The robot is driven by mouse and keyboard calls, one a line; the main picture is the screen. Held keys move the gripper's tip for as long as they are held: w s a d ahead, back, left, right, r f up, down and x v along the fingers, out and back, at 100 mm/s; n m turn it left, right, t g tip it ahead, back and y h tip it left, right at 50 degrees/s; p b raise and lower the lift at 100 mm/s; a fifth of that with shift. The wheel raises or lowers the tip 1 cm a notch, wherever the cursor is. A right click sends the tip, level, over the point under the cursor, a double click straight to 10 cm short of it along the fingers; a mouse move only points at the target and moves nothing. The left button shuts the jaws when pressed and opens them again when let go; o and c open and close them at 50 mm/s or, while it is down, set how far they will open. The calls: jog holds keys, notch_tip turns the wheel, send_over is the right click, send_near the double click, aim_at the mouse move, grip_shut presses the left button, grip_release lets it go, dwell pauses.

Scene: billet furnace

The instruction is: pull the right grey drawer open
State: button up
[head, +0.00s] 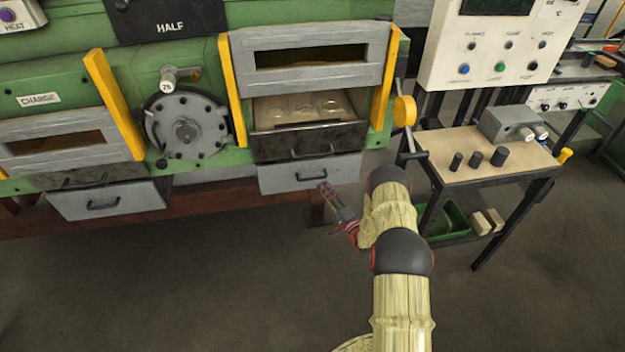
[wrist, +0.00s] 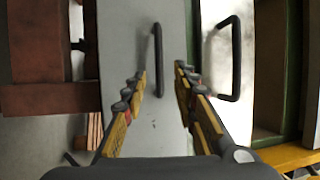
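The right grey drawer (head: 270,181) is under the right furnace opening and looks shut or nearly so. Its dark bar handle (head: 311,178) is on the front. My gripper (head: 324,187) is just in front of the drawer's right part, near the handle. In the wrist view the drawer front (wrist: 119,40) runs up the middle and its handle (wrist: 157,60) stands upright. My gripper (wrist: 162,75) is open, with the handle's lower part between the fingertips in the picture. No contact is visible; the depth gap cannot be told.
A dark drawer front (head: 275,146) with its own handle (wrist: 236,60) is right above. The left grey drawer (head: 75,203) is farther left. A side table (head: 450,170) with dark cylinders stands to the right. The floor (head: 200,290) in front is clear.

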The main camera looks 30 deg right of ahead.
aim_at(315, 178)
jog(key=shift+b+x, duration=0.9)
jog(key=shift+x, duration=2.95)
jog(key=c, duration=0.4)
jog(key=c, duration=0.3)
jog(key=shift+f, duration=0.1)
grip_shut()
